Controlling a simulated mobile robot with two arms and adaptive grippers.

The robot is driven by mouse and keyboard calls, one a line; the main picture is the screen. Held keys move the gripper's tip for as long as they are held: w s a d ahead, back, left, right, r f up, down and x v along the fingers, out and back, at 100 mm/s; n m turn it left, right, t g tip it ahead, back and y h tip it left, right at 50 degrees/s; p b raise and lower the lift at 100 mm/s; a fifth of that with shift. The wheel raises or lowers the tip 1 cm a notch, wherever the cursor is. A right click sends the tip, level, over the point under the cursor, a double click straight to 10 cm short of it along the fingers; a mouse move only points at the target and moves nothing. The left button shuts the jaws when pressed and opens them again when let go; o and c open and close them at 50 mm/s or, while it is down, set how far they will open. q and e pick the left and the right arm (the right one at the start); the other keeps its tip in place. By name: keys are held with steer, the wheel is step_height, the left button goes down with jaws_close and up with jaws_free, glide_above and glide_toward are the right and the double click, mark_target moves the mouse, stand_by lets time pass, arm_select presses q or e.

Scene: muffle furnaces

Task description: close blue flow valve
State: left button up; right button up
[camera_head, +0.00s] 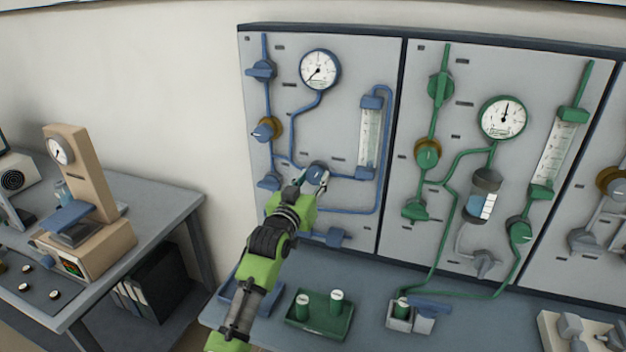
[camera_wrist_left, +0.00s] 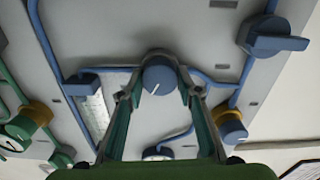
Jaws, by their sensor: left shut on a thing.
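The blue flow valve is a round blue knob (camera_head: 317,173) with a white pointer line, on the lower middle of the blue panel (camera_head: 345,65). It also shows in the left wrist view (camera_wrist_left: 159,78), between the two fingers. My left gripper (camera_head: 314,184) reaches it from below and is shut on it, with a finger on each side. In the left wrist view my left gripper (camera_wrist_left: 158,92) has its fingertips at the knob's sides. The blue flow tube (camera_head: 369,138) stands to the right of the knob. My right gripper is not in view.
A blue-rimmed pressure gauge (camera_head: 320,69) sits above. Other blue valve handles (camera_head: 262,70) line the panel's left side. A green panel (camera_head: 470,75) stands to the right. Below, a green tray (camera_head: 320,322) holds green-and-white jars. A side table (camera_head: 165,222) stands at left.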

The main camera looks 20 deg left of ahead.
arm_select(q)
steer(key=shift+m, duration=0.3)
steer(key=shift+m+p, duration=0.7)
steer(key=shift+m, duration=0.2)
steer(key=m+p, duration=0.1)
steer(key=m, duration=0.2)
steer(key=shift+m, duration=0.4)
steer(key=m+p, duration=0.1)
steer(key=m, duration=0.2)
steer(key=shift+m+p, duration=0.4)
steer(key=shift+m, duration=1)
steer(key=shift+f, duration=0.1)
steer(key=o, duration=1.1)
steer(key=shift+s, duration=0.1)
